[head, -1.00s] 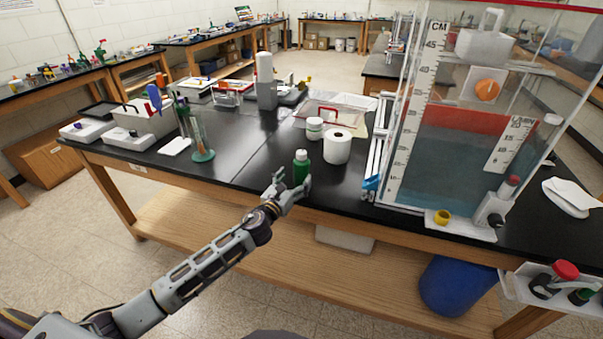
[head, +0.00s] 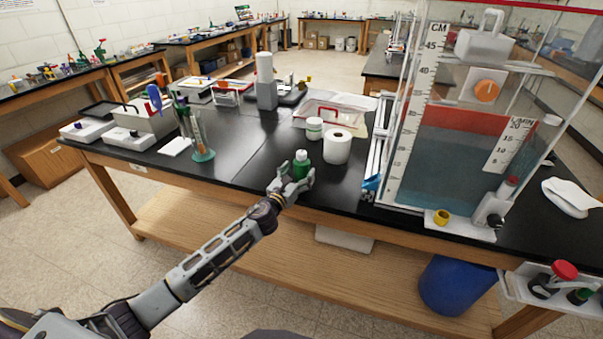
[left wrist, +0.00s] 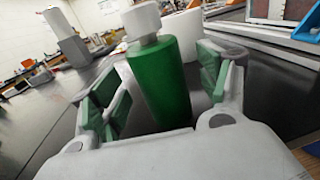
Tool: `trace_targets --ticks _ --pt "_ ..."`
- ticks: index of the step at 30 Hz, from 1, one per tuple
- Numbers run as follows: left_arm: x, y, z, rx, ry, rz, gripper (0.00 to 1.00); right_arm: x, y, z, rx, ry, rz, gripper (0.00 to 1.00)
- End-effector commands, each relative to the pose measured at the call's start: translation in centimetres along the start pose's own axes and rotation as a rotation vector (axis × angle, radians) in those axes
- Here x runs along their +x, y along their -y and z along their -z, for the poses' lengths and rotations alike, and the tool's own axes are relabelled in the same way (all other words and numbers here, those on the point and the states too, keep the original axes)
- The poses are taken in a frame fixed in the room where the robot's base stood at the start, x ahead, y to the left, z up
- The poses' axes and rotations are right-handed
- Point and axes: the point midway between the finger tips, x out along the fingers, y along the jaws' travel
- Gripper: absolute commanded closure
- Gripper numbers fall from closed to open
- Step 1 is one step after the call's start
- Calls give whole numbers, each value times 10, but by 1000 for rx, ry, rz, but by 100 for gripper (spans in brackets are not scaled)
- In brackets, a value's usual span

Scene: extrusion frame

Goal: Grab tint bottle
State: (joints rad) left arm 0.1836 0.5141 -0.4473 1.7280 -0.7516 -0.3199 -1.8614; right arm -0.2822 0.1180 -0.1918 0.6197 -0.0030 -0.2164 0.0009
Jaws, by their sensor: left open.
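The tint bottle is a green bottle with a white cap (head: 301,162), standing upright on the black bench top near its front edge. My left gripper (head: 296,180) is at the bottle, with its fingers apart on either side of it. In the left wrist view the green bottle (left wrist: 161,85) stands between the two open fingers (left wrist: 160,95), with a visible gap on each side. The bottle's base is hidden behind the gripper's palm. My right gripper is not in view.
A white paper roll (head: 337,147) stands just behind and right of the bottle, with a white jar (head: 314,128) behind it. A large water tank (head: 455,150) stands to the right. A green-based cylinder (head: 203,153) stands left. The bench between is clear.

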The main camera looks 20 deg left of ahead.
Motion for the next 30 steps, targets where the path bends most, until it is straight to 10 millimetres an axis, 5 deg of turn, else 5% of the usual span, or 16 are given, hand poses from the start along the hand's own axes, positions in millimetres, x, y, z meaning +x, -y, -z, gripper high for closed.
trace_targets --ticks 12,27,30 --pt "31 -1 -1 -2 0 0 24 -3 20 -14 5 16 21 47" --pt "32 -1 -1 -1 0 0 24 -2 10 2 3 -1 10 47" --pt "32 -1 -1 -1 0 0 35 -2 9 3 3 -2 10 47"
